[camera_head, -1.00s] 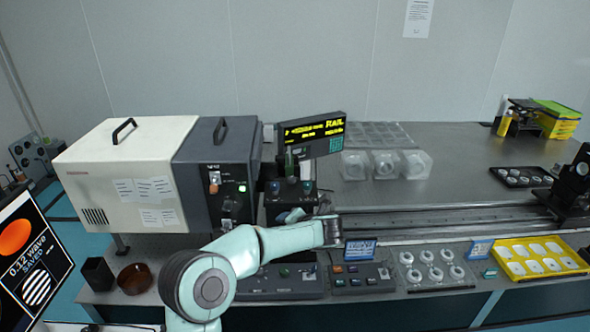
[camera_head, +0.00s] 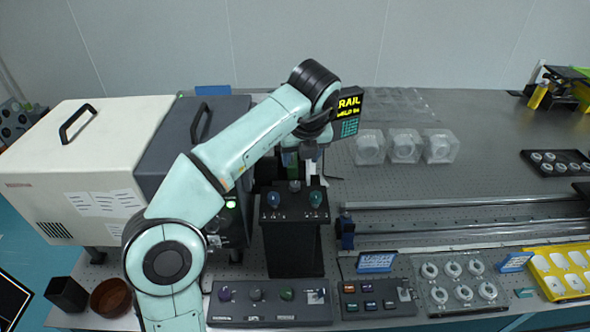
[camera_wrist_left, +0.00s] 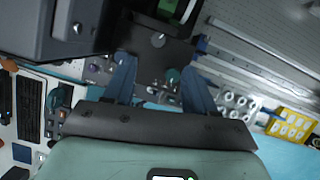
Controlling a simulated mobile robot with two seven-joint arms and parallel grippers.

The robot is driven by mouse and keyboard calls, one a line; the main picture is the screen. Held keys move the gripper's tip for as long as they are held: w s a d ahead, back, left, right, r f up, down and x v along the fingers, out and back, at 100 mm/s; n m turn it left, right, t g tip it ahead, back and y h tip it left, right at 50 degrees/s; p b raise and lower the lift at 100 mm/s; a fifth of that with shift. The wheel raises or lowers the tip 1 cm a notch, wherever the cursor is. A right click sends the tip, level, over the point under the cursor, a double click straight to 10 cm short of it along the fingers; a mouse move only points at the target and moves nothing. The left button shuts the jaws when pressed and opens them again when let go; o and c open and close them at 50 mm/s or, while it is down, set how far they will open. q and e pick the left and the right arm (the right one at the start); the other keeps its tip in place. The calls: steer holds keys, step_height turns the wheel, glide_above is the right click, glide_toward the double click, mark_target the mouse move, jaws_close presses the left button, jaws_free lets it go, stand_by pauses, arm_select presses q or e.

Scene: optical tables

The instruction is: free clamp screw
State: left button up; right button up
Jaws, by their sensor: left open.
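A black upright stand (camera_head: 292,245) stands left of the rail's end. Its top carries a blue knob (camera_head: 274,200), a green knob (camera_head: 315,199) and a grey knob (camera_head: 295,186); I cannot tell for certain which is the clamp screw. My left gripper (camera_head: 308,168) points down just above and behind the stand top. In the left wrist view its fingers (camera_wrist_left: 158,88) are apart and empty. There a grey round knob (camera_wrist_left: 158,40) lies beyond the fingertips, and a dark green knob (camera_wrist_left: 172,76) shows beside the right finger. My right gripper is not in view.
A white and dark grey cabinet (camera_head: 85,160) stands left of the stand. A small display (camera_head: 349,112) is behind my wrist. The rail (camera_head: 460,203) runs right. Control boxes (camera_head: 268,303) and a yellow tray (camera_head: 562,270) line the front edge. Clear boxes (camera_head: 404,146) stand behind the rail.

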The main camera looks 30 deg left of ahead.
mark_target(294, 183)
arm_select(q)
steer(key=x, duration=1.3)
steer(key=shift+s+a, duration=0.1)
steer(key=shift+s, duration=0.1)
jaws_close()
